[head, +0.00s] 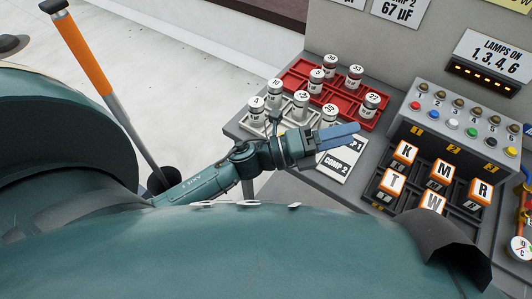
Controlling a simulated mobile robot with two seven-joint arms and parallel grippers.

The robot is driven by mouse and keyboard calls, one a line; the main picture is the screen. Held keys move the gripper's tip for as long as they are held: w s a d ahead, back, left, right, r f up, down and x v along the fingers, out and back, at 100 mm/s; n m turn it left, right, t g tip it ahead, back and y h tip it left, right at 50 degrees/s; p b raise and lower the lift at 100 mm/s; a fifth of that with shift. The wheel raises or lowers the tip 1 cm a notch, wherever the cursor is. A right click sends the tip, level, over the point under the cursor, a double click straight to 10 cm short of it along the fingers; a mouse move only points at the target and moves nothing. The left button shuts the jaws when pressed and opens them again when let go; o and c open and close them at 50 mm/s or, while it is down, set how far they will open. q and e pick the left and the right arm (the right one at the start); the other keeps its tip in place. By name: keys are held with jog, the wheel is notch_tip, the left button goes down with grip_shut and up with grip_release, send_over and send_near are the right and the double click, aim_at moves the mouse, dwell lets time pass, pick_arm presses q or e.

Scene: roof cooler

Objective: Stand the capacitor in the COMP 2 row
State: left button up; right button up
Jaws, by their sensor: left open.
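Several white cylindrical capacitors with numbered tops stand in two trays on the grey bench. The red tray (346,113) at the back holds ones including 30 (330,70), 33 (354,77) and 22 (369,105). A pale tray (257,130) at the front left holds others, including 10 (275,92). A white card (338,170) reads COMP 2, with a partly hidden line ending in P 1 above it. My left gripper (345,134) is open with blue fingers pointing right, just above the card and in front of the trays. It hides part of the pale tray. My right gripper is not in view.
A sign (398,10) reads 67 µF. On the right stand a grey box of coloured buttons (455,125), a dark rack of lettered orange-edged blocks (435,185) and a lamp panel (482,76). An orange-handled pole (85,55) stands left of the bench.

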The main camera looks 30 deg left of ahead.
pick_arm(q)
jog(key=s+a+f+n+g+y, duration=0.1)
jog(key=s+a+f+n+y, duration=0.2)
jog(key=f+n, duration=0.4)
jog(key=s+a+f+n+g+y, duration=0.1)
jog(key=s+a+f+n+y, duration=0.2)
jog(key=s+f+n+y, duration=0.2)
jog(key=s+a+f+n+g+y, duration=0.1)
jog(key=s+a+f+n+y, duration=0.2)
jog(key=f+n, duration=0.7)
jog(key=s+n+y, duration=0.2)
jog(key=n, duration=0.5)
jog(key=shift+f, duration=0.25)
